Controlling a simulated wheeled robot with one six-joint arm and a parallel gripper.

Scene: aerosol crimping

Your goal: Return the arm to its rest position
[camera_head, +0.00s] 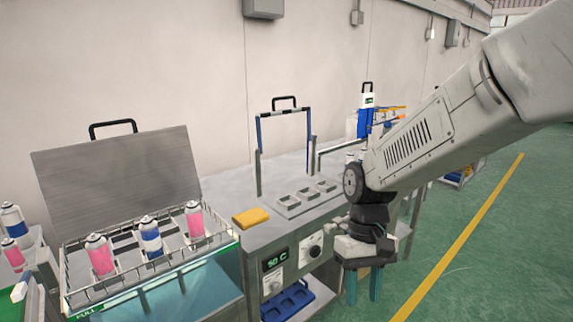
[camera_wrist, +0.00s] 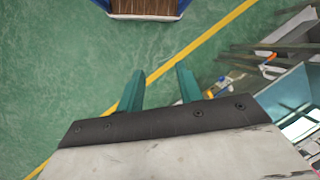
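My gripper (camera_head: 363,285) hangs from the arm at the right of the head view, fingers pointing down. It is to the right of the bench front and above the floor. In the wrist view its two teal fingers (camera_wrist: 159,90) stand apart with only green floor and the yellow line seen between them. It is open and empty. My arm comes in from the upper right and hides part of the bench's right end.
A metal bench (camera_head: 235,240) with a dial and display stands in the middle. A wire basket (camera_head: 215,249) holding pink and blue cans, with its lid raised, is at the left. A yellow sponge (camera_head: 251,217) lies on the bench. Green floor (camera_head: 510,240) is clear at the right.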

